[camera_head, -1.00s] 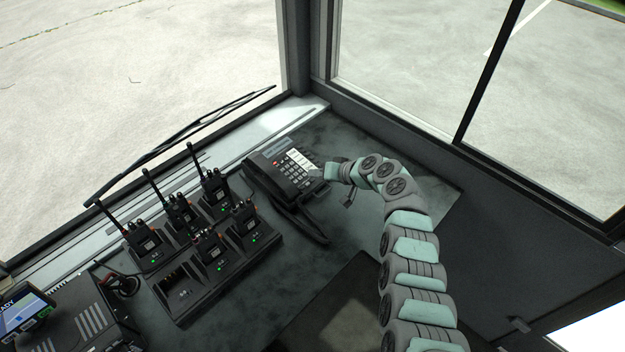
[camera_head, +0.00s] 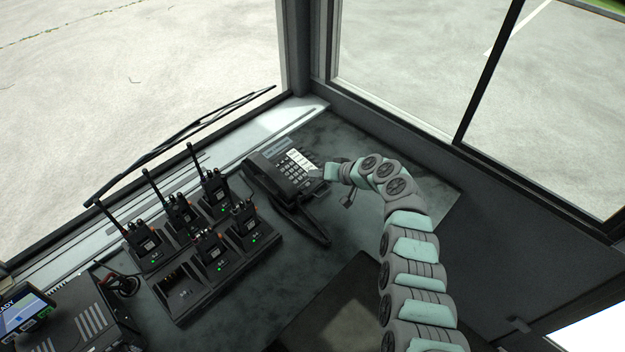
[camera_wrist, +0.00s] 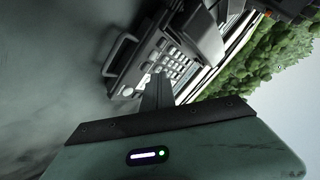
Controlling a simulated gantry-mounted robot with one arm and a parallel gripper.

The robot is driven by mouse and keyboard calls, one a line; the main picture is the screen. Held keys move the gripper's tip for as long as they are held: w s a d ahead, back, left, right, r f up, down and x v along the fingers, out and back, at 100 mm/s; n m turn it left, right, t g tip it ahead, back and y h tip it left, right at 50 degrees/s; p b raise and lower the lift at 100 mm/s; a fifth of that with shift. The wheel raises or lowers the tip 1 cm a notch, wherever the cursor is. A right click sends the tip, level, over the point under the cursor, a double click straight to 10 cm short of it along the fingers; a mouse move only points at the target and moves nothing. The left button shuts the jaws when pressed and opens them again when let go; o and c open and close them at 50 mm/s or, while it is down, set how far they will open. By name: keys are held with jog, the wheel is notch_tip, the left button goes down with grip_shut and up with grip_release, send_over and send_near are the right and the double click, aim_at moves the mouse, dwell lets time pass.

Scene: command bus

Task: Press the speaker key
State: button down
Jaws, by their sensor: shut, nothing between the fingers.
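A black desk phone (camera_head: 270,168) with a grid of light keys (camera_head: 293,165) sits on the dark desk near the window corner. It also shows in the wrist view (camera_wrist: 148,62), with its keypad (camera_wrist: 172,68) and handset (camera_wrist: 195,35). My gripper (camera_head: 314,173) is at the phone's right side, by the keypad edge. In the wrist view, my gripper's fingers (camera_wrist: 157,88) are together and empty, with their tips over the lower part of the keys. I cannot tell whether they touch a key. The speaker key cannot be picked out at this size.
A charger dock (camera_head: 183,300) with several two-way radios stands left of the phone. A screen (camera_head: 22,308) sits at the far left. The windscreen ledge (camera_head: 225,150) runs behind the phone. Bare desk (camera_head: 420,185) lies to the right.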

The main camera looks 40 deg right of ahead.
aim_at(318, 185)
jog(key=shift+f, duration=0.1)
dwell(0.4)
jog(key=shift+f+b, duration=0.4)
jog(key=shift+b, duration=0.35)
jog(key=shift+w+f+b, duration=0.1)
jog(key=shift+f+b, duration=0.15)
jog(key=shift+b, duration=0.2)
dwell(0.3)
jog(key=shift+r, duration=0.1)
jog(key=shift+r+p, duration=0.45)
jog(key=shift+r, duration=0.2)
jog(key=shift+r, duration=0.1)
jog(key=r+p, duration=0.1)
jog(key=r, duration=0.1)
jog(key=s+r+p, duration=0.1)
jog(key=r, duration=0.1)
jog(key=shift+r+p, duration=0.4)
dwell(0.8)
